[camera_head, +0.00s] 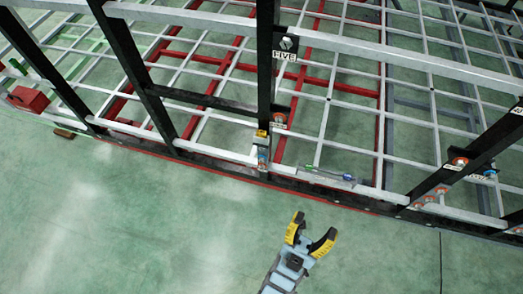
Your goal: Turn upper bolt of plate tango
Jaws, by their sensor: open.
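My gripper (312,230) is at the bottom centre, over the green floor in front of the chassis. Its two yellow and black fingers are spread apart with nothing between them. It is apart from the frame and from every plate. I cannot read the name tango on any plate. A dark plate marked FIVE (284,48) is on the upper middle post. A smaller plate (280,118) with an orange-red round part is lower on that post. Another labelled plate (457,163) with an orange-red round part is on the right beam. Their bolts are too small to tell apart.
The chassis is a grid of white, black and red bars, with a low front rail (250,182). A green-handled tool (322,173) lies on the rail, beside a small yellow-topped item (262,140). A red box (28,99) is far left. The floor (150,230) at lower left is clear.

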